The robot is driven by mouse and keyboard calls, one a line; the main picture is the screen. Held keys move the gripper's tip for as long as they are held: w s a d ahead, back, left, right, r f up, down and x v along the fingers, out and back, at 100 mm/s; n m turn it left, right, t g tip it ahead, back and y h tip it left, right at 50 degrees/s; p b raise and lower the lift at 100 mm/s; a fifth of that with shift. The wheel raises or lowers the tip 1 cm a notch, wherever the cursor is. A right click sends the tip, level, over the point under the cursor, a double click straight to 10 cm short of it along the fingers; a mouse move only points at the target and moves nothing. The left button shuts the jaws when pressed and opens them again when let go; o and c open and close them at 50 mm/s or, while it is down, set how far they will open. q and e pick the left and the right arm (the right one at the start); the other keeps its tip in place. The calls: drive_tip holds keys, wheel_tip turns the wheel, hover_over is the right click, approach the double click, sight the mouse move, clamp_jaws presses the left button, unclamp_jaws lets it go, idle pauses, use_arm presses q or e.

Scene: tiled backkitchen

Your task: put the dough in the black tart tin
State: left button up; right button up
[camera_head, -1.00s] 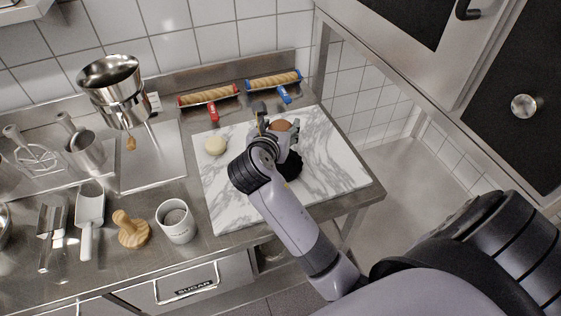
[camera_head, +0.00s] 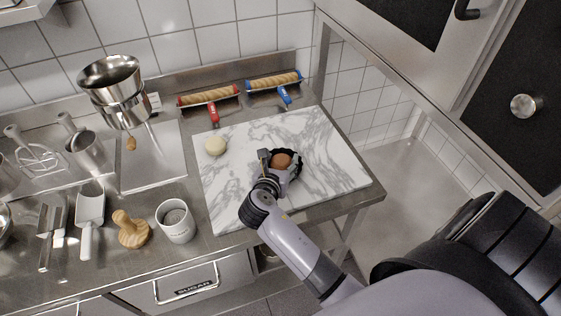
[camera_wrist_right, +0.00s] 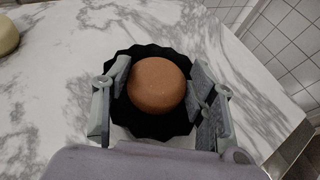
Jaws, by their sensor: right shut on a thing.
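My right gripper (camera_head: 280,161) is shut on a round brown ball of dough (camera_head: 281,160). In the right wrist view the dough (camera_wrist_right: 157,85) sits between the two finger pads. The black fluted tart tin (camera_head: 297,169) stands on the marble board, directly under and around the dough. Its wavy rim (camera_wrist_right: 150,52) shows behind the dough in the wrist view. The dough appears within the rim; whether it touches the tin's bottom is hidden. My left gripper is not in view.
A pale ball (camera_head: 215,146) lies on the marble board (camera_head: 335,160), left of the tin. A white cup (camera_head: 176,221) and wooden press (camera_head: 131,230) stand left. The board's right side is clear.

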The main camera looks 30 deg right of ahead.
drive_tip(key=shift+f, duration=0.1)
drive_tip(key=o, duration=1.2)
drive_tip(key=b+v, duration=0.1)
drive_tip(key=v, duration=1.1)
